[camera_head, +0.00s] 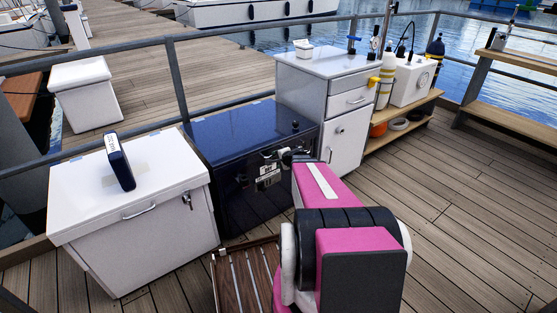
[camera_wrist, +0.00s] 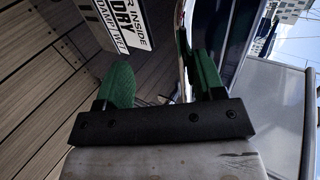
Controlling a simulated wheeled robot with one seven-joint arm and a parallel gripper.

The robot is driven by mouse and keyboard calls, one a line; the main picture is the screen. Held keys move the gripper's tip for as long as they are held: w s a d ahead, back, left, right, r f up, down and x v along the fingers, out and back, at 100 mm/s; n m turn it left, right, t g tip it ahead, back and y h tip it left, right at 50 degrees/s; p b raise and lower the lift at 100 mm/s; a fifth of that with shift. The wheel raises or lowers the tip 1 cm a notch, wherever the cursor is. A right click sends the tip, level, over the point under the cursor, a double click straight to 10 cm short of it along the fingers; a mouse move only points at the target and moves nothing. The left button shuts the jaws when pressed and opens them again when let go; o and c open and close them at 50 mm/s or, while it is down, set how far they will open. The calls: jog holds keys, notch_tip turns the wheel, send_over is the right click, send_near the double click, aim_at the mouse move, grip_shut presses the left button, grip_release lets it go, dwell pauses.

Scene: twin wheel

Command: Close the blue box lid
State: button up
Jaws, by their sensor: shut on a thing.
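The blue box (camera_head: 235,195) stands between two white cabinets in the head view. Its glossy dark blue lid (camera_head: 240,128) lies flat, or nearly flat, over the top; I cannot tell whether a small gap is left at the front. A label and metal fittings (camera_head: 268,175) are on its front. My gripper (camera_head: 290,157) is at the upper right of that front, partly hidden by my pink arm. In the wrist view my gripper's green fingers (camera_wrist: 163,80) stand apart, with a bright metal edge (camera_wrist: 184,45) of the box between them. The exact contact is hard to see.
A white chest (camera_head: 130,190) with a dark blue case (camera_head: 119,162) on it stands at left. A grey-white cabinet (camera_head: 325,95) stands behind the blue box on the right. A slatted wooden piece (camera_head: 247,283) lies low in front. Deck floor at right is clear; a railing runs behind.

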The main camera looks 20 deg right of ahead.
jog(key=o, duration=0.6)
jog(key=shift+f, duration=0.55)
jog(key=shift+r, duration=0.1)
jog(key=shift+r, duration=0.1)
jog(key=shift+c, duration=0.2)
jog(key=shift+s, duration=0.1)
jog(key=v, duration=1)
jog(key=shift+s+d+r, duration=0.1)
jog(key=shift+s+r, duration=0.15)
jog(key=shift+r, duration=0.1)
jog(key=shift+c, duration=1.1)
jog(key=shift+w, duration=0.1)
